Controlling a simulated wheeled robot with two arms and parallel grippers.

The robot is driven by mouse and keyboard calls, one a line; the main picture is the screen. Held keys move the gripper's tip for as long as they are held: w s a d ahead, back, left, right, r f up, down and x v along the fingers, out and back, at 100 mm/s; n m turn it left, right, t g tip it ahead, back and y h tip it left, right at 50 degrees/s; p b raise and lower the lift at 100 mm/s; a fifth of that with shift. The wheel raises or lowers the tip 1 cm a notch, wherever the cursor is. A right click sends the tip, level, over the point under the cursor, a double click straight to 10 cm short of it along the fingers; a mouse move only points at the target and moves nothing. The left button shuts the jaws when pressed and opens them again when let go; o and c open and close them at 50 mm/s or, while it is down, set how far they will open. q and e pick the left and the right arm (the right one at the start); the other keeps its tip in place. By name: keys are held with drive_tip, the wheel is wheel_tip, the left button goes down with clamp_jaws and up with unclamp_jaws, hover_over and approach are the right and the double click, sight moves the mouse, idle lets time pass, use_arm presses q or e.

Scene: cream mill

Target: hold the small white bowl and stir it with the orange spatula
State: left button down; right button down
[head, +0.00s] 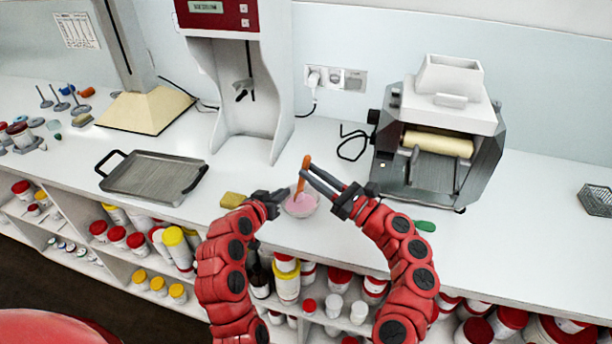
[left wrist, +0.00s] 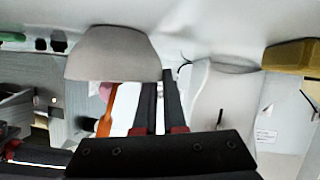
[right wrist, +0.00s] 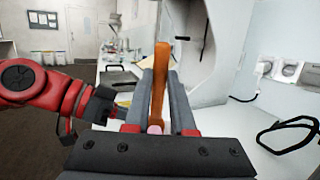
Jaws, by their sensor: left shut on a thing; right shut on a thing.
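The small white bowl (head: 300,210) stands near the front edge of the counter with pink stuff in it. In the left wrist view the bowl (left wrist: 112,55) shows at the fingertips. My left gripper (head: 284,194) is shut on the bowl's rim from the left. The orange spatula (head: 305,164) is upright and slightly tilted, its lower end in the bowl. My right gripper (head: 308,176) is shut on the spatula from the right, above the bowl. In the right wrist view the spatula (right wrist: 160,80) stands between the fingers. Its tip in the pink stuff is hidden.
A yellow sponge (head: 234,200) lies left of the bowl. A metal tray (head: 150,178) is farther left. A tall white machine (head: 240,90) stands behind, and a roller mill (head: 437,140) is at the right. A green object (head: 424,226) lies near the counter's front edge.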

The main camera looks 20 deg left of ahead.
use_arm(q)
drive_tip(key=shift+f, duration=0.15)
use_arm(e)
drive_tip(key=shift+s+a, duration=0.1)
drive_tip(key=shift+s, duration=0.1)
drive_tip(key=shift+s+a+f, duration=0.1)
drive_tip(key=shift+s, duration=0.2)
drive_tip(key=shift+s+a, duration=0.15)
drive_tip(key=shift+s, duration=0.1)
drive_tip(key=shift+s+a, duration=0.15)
drive_tip(key=shift+s, duration=0.15)
drive_tip(key=shift+s, duration=0.2)
drive_tip(key=shift+w, duration=0.15)
drive_tip(key=shift+w, duration=0.3)
idle(0.4)
